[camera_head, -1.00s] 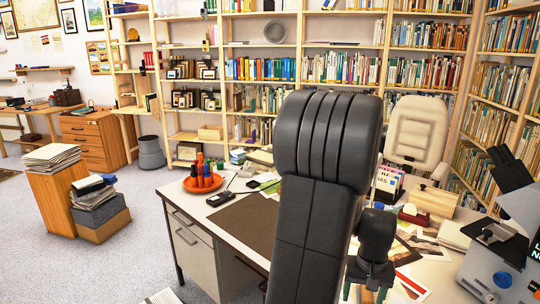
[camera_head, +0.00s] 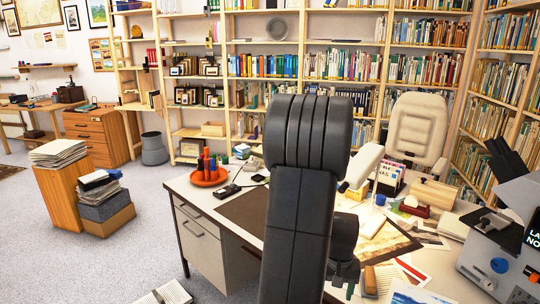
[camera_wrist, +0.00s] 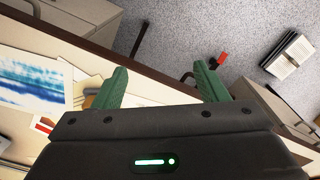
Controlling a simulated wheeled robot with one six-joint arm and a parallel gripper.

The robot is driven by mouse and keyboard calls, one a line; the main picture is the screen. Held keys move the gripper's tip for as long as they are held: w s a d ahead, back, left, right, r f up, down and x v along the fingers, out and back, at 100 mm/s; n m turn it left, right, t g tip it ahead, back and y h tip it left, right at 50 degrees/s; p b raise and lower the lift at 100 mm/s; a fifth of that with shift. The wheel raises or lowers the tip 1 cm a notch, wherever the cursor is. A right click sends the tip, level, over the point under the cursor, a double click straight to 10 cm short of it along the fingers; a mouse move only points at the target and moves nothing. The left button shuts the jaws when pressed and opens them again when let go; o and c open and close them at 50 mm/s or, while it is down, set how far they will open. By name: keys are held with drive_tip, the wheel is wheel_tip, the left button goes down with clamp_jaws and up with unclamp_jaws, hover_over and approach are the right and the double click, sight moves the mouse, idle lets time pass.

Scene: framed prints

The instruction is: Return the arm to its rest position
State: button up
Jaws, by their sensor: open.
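My arm rises dark and upright through the middle of the head view, in front of the desk (camera_head: 243,211). My gripper (camera_wrist: 161,82) shows in the wrist view with its two green fingers spread apart and nothing between them. It points down over the desk's edge, with grey floor beyond. In the head view the gripper is mostly hidden behind my arm, low in the picture.
The desk holds an orange tray (camera_head: 207,181), a wooden box (camera_head: 433,194) and prints (camera_head: 382,240). A microscope (camera_head: 505,225) stands at right, a cream chair (camera_head: 414,131) behind. An open book (camera_wrist: 288,54) lies on the floor.

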drive_tip(key=shift+w+a+f, duration=0.35)
drive_tip(key=shift+a, duration=0.25)
drive_tip(key=shift+w+a+f, duration=0.35)
drive_tip(key=shift+a, duration=0.25)
